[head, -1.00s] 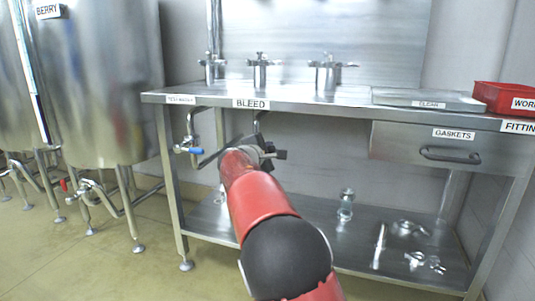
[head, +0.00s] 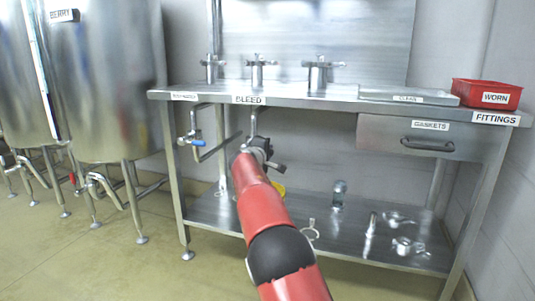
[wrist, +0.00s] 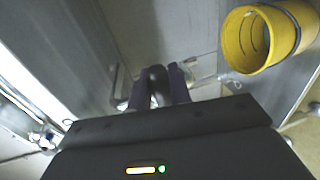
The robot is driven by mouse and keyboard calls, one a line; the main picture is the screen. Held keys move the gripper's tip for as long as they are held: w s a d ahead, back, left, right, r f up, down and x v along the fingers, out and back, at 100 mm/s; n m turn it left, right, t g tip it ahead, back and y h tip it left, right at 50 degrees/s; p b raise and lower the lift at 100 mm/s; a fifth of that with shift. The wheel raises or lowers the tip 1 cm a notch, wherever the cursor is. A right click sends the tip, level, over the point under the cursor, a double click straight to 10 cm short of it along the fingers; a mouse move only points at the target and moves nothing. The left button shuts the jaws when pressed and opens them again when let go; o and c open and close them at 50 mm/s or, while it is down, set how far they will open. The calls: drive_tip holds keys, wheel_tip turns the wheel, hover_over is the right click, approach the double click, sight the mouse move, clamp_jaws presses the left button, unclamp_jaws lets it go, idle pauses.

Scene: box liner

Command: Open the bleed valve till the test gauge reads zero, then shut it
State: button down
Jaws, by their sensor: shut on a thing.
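The BLEED label (head: 249,100) is on the bench's front edge, with a pipe (head: 253,122) coming down below it. My gripper (head: 275,166) is under the bench at the lower end of this pipe. In the wrist view my gripper's fingers (wrist: 160,92) are closed on a small dark knob-like piece (wrist: 158,74), which seems to be the bleed valve's handle; the arm and hand hide most of the valve. How far the valve is turned cannot be told. No gauge face can be read in either view.
A blue-handled valve (head: 191,142) hangs left of the bleed pipe. A yellow ring-shaped container (wrist: 246,40) is close beside my gripper in the wrist view. A glass jar (head: 339,194) and metal fittings (head: 402,245) are on the lower shelf. Steel tanks (head: 105,80) stand at left.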

drive_tip(key=shift+f, duration=0.15)
drive_tip(key=c, duration=1.3)
unclamp_jaws()
drive_tip(key=shift+c, duration=0.2)
drive_tip(key=b+v, duration=0.2)
drive_tip(key=v, duration=0.6)
drive_tip(key=shift+d, duration=0.1)
